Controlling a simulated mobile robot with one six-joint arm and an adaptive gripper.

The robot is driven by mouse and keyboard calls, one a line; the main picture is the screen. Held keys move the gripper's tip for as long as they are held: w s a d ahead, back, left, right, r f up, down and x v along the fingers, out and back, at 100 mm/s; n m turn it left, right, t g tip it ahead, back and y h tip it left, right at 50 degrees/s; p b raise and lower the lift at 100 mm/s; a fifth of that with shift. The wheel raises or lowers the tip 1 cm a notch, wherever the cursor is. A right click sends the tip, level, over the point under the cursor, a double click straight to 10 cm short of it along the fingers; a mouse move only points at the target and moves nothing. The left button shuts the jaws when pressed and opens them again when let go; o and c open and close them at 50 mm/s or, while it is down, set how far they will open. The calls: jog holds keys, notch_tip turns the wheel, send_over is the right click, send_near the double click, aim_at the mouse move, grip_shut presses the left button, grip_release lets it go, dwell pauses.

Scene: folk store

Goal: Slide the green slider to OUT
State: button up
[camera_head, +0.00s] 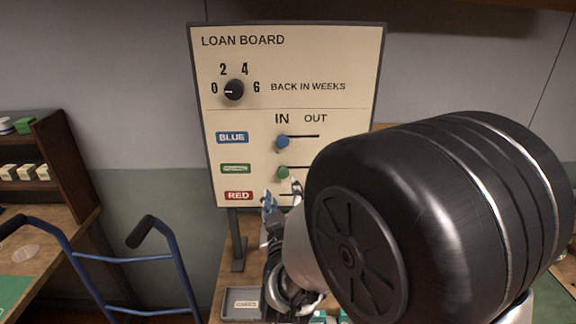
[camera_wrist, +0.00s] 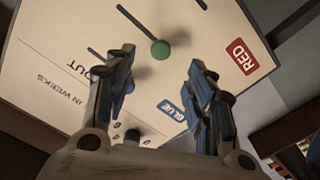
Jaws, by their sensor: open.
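The loan board (camera_head: 350,70) stands upright, with IN and OUT printed above its slider tracks. The green slider (camera_head: 282,172) is a round green knob under IN, at the left of its track. It also shows in the wrist view (camera_wrist: 160,50), beyond the fingertips and roughly between them. My gripper (camera_head: 282,188) is open and empty, just below the green slider in the head view. Its two blue-padded fingers also show in the wrist view (camera_wrist: 161,73), apart from the knob. The green label (camera_head: 235,168) is left of the slider.
The blue slider (camera_head: 282,142) sits under IN, above the green one. The red label (camera_head: 238,196) is below; my arm hides much of the red row. A dial (camera_head: 233,90) is at upper left. A grey tray (camera_head: 241,304) lies below the board.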

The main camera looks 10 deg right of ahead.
aim_at(283, 175)
jog(key=w, duration=0.2)
jog(key=w+d+p, duration=0.1)
jog(key=w, duration=0.2)
jog(key=w+p, duration=0.1)
jog(key=w, duration=0.2)
jog(key=shift+w+d, duration=0.1)
jog(key=shift+d, duration=0.15)
jog(key=shift+w, duration=0.35)
jog(key=shift+w+d, duration=0.1)
jog(key=shift+c, duration=0.2)
jog(key=c, duration=0.8)
